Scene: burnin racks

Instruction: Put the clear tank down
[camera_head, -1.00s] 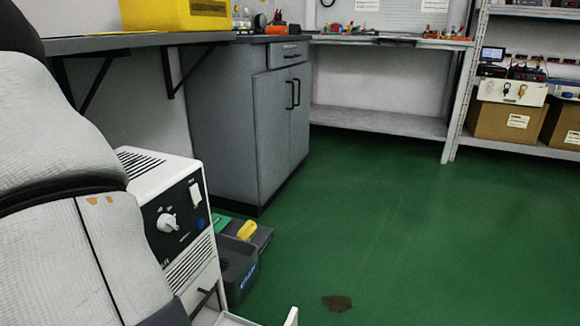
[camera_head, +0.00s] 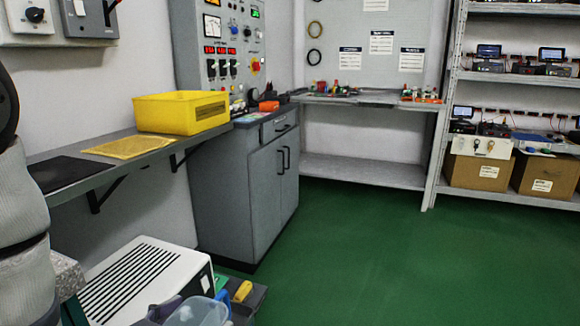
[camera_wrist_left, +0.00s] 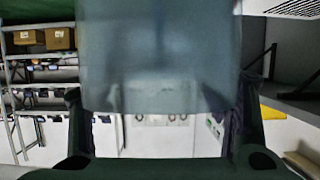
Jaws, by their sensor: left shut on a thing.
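The clear tank (camera_head: 198,313) is at the bottom edge of the head view, partly cut off, in front of the white vented unit. In the left wrist view the clear tank (camera_wrist_left: 158,60) is a blurred, see-through bluish block across the upper middle. My left gripper (camera_wrist_left: 162,97) has its dark fingers on either side of the tank and is shut on it. Whether the tank touches anything beneath it is hidden. My right gripper is in neither view.
A white vented unit (camera_head: 140,282) stands at lower left. Above it a wall shelf (camera_head: 110,165) holds a yellow bin (camera_head: 181,111), a yellow mat (camera_head: 122,146) and a black mat (camera_head: 62,173). A grey cabinet (camera_head: 232,200) stands behind. Green floor (camera_head: 380,265) is clear at right.

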